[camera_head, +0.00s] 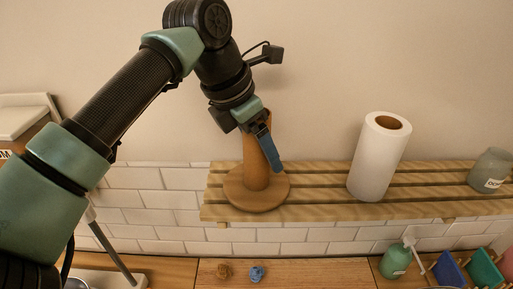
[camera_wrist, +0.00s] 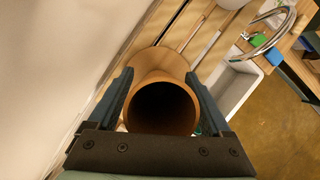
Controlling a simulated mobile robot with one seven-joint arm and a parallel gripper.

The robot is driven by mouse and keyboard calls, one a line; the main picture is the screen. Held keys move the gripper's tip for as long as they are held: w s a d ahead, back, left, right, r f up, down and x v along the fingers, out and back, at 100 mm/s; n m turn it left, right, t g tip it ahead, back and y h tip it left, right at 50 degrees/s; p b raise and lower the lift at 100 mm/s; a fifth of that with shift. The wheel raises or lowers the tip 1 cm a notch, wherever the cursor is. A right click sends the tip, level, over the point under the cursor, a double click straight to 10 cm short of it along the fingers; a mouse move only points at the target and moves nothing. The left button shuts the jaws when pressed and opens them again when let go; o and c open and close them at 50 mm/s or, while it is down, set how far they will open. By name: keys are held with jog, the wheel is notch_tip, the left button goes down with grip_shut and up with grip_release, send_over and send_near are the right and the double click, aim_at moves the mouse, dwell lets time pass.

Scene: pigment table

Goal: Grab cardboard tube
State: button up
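The brown cardboard tube (camera_head: 256,171) stands upright on a round wooden base (camera_head: 240,199) on the slatted shelf. In the head view my gripper (camera_head: 270,153) is at the tube's upper part, with a blue finger in front of it. The wrist view looks down into the tube's dark open mouth, with its rim (camera_wrist: 162,80) between my two fingers. My gripper (camera_wrist: 160,85) is open around the tube, one finger on each side with a narrow gap. Whether either finger touches it is hard to tell.
A white paper roll (camera_head: 375,165) stands to the right on the slatted shelf (camera_head: 318,187). A grey-green jar (camera_head: 490,172) is at the shelf's right end. A pump bottle (camera_head: 396,262) and colored bins are below. The wall is close behind the tube.

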jog(key=c, duration=1.1)
